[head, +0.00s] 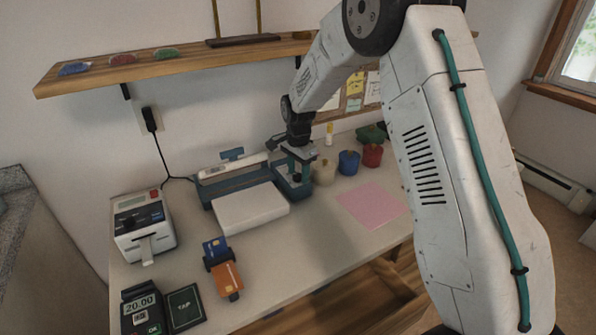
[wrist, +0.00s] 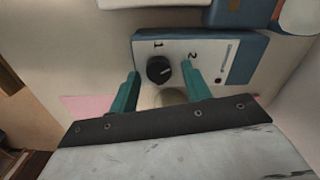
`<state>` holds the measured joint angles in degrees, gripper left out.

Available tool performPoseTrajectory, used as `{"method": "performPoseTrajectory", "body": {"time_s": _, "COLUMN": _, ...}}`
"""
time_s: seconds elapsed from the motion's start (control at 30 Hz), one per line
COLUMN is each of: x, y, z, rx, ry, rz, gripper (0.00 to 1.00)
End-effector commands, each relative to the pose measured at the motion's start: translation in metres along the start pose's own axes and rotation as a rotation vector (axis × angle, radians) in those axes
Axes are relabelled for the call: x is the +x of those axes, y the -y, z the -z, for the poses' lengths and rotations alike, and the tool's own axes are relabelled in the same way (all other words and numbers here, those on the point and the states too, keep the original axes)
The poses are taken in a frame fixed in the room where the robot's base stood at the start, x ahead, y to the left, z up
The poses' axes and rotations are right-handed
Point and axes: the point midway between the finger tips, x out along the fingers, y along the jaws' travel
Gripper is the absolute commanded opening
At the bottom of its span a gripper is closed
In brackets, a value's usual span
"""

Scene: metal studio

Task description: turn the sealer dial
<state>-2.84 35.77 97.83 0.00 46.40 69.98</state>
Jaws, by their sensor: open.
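The sealer (head: 232,184) is a long blue and white machine at the back of the table in the head view. Its dial (wrist: 158,69) is a round black knob on a white panel (wrist: 212,47) with blue edges, marked 1 and 2, in the wrist view. I cannot tell which mark the dial points to. My gripper (wrist: 161,72) is open, with one teal finger on either side of the dial; contact is unclear. In the head view my gripper (head: 299,162) is over the sealer's right end and hides the dial.
A white block (head: 250,208) lies in front of the sealer. Coloured pots, including a blue one (head: 349,162), and a pink sheet (head: 371,204) are to the right. A card machine (head: 142,222) and cards (head: 227,279) are to the left. A shelf (head: 185,62) hangs above.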

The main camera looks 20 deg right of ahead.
Motion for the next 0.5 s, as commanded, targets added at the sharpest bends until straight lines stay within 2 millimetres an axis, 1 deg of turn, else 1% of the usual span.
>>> {"method": "performPoseTrajectory", "body": {"time_s": 0.17, "x": -0.0002, "y": -0.0001, "z": 0.0001, "rx": 0.000, "ry": 0.000, "rz": 0.000, "gripper": 0.48}}
{"method": "performPoseTrajectory", "body": {"time_s": 0.2, "x": -0.0003, "y": -0.0001, "z": 0.0001, "rx": 0.000, "ry": 0.000, "rz": 0.000, "gripper": 0.37}}
{"method": "performPoseTrajectory", "body": {"time_s": 0.27, "x": -0.0004, "y": -0.0001, "z": 0.0001, "rx": 0.000, "ry": 0.000, "rz": 0.000, "gripper": 0.20}}
{"method": "performPoseTrajectory", "body": {"time_s": 0.3, "x": -0.0004, "y": -0.0001, "z": 0.0001, "rx": 0.000, "ry": 0.000, "rz": 0.000, "gripper": 0.09}}
{"method": "performPoseTrajectory", "body": {"time_s": 0.33, "x": -0.0004, "y": -0.0001, "z": 0.0001, "rx": 0.000, "ry": 0.000, "rz": 0.000, "gripper": 0.03}}
{"method": "performPoseTrajectory", "body": {"time_s": 0.5, "x": -0.0006, "y": 0.0000, "z": 0.0001, "rx": -0.003, "ry": 0.000, "rz": 0.000, "gripper": 0.03}}
